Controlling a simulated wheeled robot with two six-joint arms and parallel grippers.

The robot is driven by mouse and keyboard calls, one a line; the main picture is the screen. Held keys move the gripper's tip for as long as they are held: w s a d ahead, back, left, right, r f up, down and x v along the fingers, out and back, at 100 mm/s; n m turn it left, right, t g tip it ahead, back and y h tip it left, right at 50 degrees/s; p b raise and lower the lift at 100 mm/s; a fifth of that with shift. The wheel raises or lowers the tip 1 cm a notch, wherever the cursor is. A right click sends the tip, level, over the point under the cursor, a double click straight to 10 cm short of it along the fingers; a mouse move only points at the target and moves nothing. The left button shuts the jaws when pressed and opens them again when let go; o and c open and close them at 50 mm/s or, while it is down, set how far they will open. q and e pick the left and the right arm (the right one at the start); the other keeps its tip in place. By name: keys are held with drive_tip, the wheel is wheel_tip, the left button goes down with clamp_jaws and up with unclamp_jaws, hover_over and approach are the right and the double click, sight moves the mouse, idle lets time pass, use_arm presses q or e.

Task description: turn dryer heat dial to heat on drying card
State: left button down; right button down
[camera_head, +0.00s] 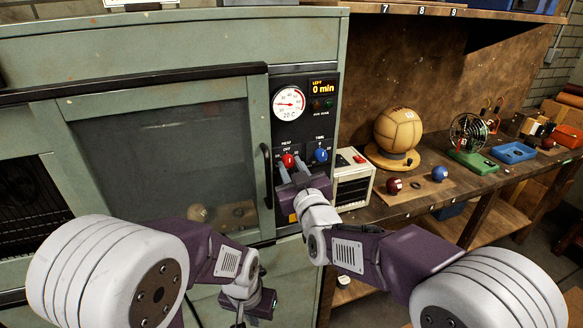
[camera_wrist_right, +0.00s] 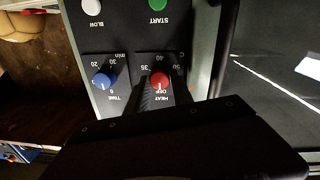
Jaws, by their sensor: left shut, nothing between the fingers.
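The red heat dial (camera_head: 288,160) is on the dryer's (camera_head: 170,40) control panel, left of the blue time dial (camera_head: 320,155). In the right wrist view the heat dial (camera_wrist_right: 161,82) appears upside down, its white mark toward OFF. My right gripper (camera_wrist_right: 164,90) has its fingers on either side of the dial, with a small gap on one side. In the head view my right gripper (camera_head: 284,172) partly covers the panel below the dial. My left gripper (camera_head: 262,305) is shut and empty, low before the dryer. I cannot make out a drying card.
A round gauge (camera_head: 288,103) reads about 20 C, and the display (camera_head: 323,87) reads 0 min. The dryer door (camera_head: 165,150) is closed, its handle (camera_head: 267,175) close beside the panel. A workbench (camera_head: 425,200) with balls and trays stands at the right.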

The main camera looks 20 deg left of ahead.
drive_tip(key=shift+f+m+b, duration=0.2)
drive_tip(key=shift+m+b, duration=0.8)
drive_tip(key=m+b, duration=0.2)
drive_tip(key=m, duration=0.1)
drive_tip(key=shift+m+g+b, duration=0.3)
drive_tip(key=shift+b, duration=0.1)
drive_tip(key=m+b, duration=0.3)
drive_tip(key=shift+m, duration=0.4)
drive_tip(key=shift+r+m+b, duration=0.15)
drive_tip(key=shift+m+b, duration=0.65)
drive_tip(key=shift+m, duration=0.2)
drive_tip(key=c, duration=1.1)
unclamp_jaws()
drive_tip(key=shift+r, duration=0.1)
